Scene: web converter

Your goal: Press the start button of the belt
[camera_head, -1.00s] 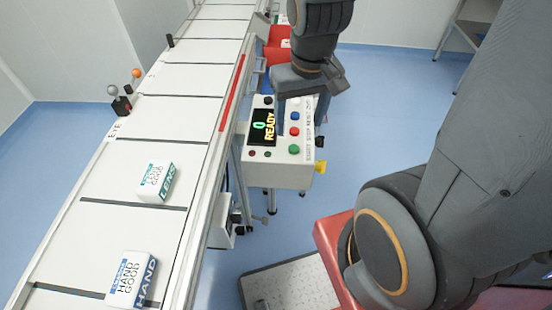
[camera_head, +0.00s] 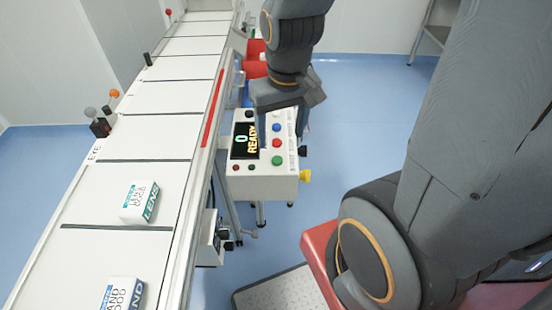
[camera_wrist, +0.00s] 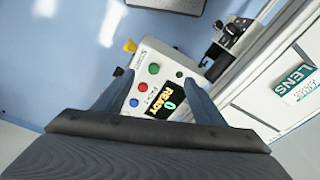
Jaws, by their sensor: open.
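The belt's white control box (camera_head: 265,183) stands beside the conveyor. Its display (camera_head: 245,141) reads 0 READY. A blue button (camera_head: 277,127), a red button (camera_head: 277,143) and a green button (camera_head: 278,160) run in a row beside it. My gripper (camera_head: 285,112) is above the far end of the box, fingers pointing down. In the wrist view my gripper (camera_wrist: 157,88) is open and empty, its fingers either side of the panel. The green button (camera_wrist: 154,68) and red button (camera_wrist: 141,86) show between them.
The conveyor belt (camera_head: 150,145) runs along the left, carrying a LENS box (camera_head: 138,201) and a HAND box (camera_head: 122,294). A yellow knob (camera_head: 305,176) and a black knob (camera_head: 302,151) stick out of the box's right side.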

